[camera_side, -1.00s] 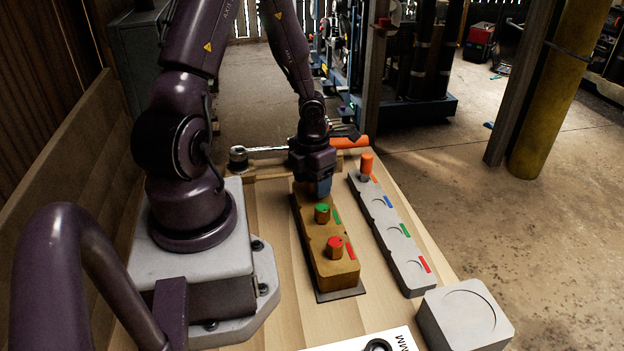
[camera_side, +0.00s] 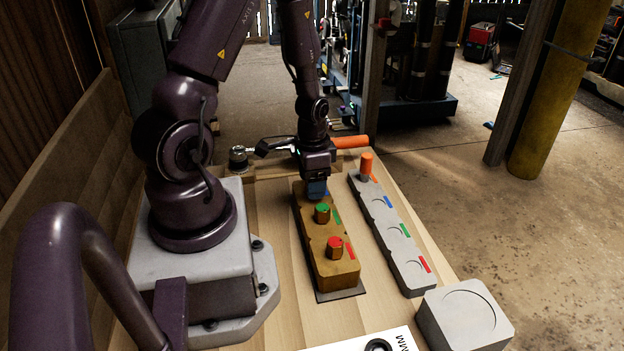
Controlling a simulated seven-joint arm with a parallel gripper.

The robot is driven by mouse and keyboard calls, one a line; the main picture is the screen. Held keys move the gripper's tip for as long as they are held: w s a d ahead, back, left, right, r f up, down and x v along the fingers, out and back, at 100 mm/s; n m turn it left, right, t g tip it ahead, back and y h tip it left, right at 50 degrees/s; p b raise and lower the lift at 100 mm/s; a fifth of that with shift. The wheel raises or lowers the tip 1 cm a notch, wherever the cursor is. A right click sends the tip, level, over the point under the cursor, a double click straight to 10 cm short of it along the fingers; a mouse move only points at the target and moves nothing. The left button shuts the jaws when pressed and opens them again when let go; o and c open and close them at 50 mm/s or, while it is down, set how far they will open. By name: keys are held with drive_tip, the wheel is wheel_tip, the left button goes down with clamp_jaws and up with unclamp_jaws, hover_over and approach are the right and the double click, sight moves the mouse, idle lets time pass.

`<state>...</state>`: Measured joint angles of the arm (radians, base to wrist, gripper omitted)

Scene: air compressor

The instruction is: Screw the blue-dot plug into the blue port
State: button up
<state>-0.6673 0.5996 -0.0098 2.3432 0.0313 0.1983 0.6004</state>
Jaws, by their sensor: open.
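The brass block (camera_side: 335,272) lies on the bench with a green-dot plug (camera_side: 322,212) and a red-dot plug (camera_side: 335,246) standing in it. A small blue mark (camera_side: 327,193) shows at its far end, beside the blue port. My gripper (camera_side: 317,194) points down at that far end, its fingertips low over the block. The jaws are open. The blue port is hidden behind the gripper. I cannot make out the blue-dot plug; the fingers cover where it might be.
Right of the block, a grey tray (camera_side: 408,268) has empty recesses by blue, green and red marks, and an orange-topped piece (camera_side: 366,166) at its far end. A grey block (camera_side: 464,316) stands at front right. A tool with an orange handle (camera_side: 350,142) lies behind the gripper.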

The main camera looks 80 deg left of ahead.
drive_tip(key=shift+f, duration=0.1)
clamp_jaws()
idle(0.3)
drive_tip(key=m, duration=0.8)
drive_tip(key=shift+f+m, duration=0.1)
drive_tip(key=shift+m, duration=0.2)
drive_tip(key=m, duration=0.6)
drive_tip(key=shift+m, duration=0.4)
drive_tip(key=shift+o, duration=1)
unclamp_jaws()
